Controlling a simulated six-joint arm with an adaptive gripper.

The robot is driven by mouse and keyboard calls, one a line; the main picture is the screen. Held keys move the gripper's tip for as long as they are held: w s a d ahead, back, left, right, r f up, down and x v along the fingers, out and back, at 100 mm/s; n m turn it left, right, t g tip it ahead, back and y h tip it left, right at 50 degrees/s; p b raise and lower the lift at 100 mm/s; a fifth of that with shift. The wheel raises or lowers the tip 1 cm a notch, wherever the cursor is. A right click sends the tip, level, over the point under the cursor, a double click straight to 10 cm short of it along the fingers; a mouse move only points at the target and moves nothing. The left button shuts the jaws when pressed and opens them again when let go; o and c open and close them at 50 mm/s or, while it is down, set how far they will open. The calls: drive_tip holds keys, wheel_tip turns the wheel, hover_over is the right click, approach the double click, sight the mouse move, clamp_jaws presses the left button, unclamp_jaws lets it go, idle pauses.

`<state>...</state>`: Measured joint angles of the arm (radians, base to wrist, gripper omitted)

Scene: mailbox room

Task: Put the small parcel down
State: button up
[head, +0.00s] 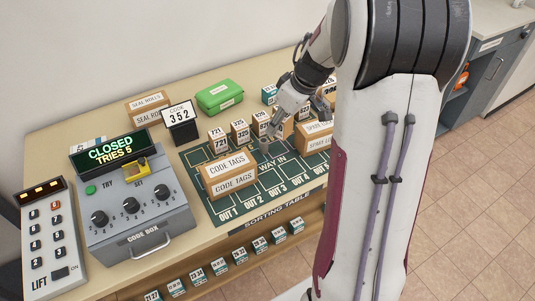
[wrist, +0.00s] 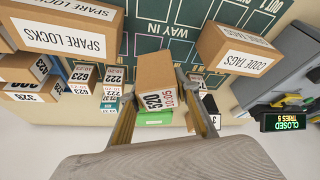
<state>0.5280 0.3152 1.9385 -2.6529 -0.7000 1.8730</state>
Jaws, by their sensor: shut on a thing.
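The small parcel (wrist: 155,72) is a brown cardboard box with a white label reading 520 and 10:05 in the wrist view. My gripper (wrist: 157,92) is shut on it, with one finger along each side. In the head view my gripper (head: 268,138) is over the back part of the green sorting mat (head: 226,212), near WAY IN and behind the CODE TAGS box. I cannot clearly tell the held parcel from the boxes around it there, nor whether its underside touches the table.
The CODE TAGS box (head: 228,176) stands on the mat. Small numbered boxes (head: 240,131) and the SPARE LOCKS box (head: 314,136) crowd near my gripper. A green case (head: 219,96), a code sign (head: 180,122) and the code box (head: 138,205) reading CLOSED stand farther left.

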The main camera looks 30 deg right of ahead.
sight(289, 131)
drive_tip(key=shift+f, duration=3.1)
drive_tip(key=shift+f, duration=1.9)
drive_tip(key=shift+f, duration=0.1)
drive_tip(key=o, duration=1.2)
drive_tip(key=shift+c, duration=0.2)
drive_tip(key=shift+v, duration=6.1)
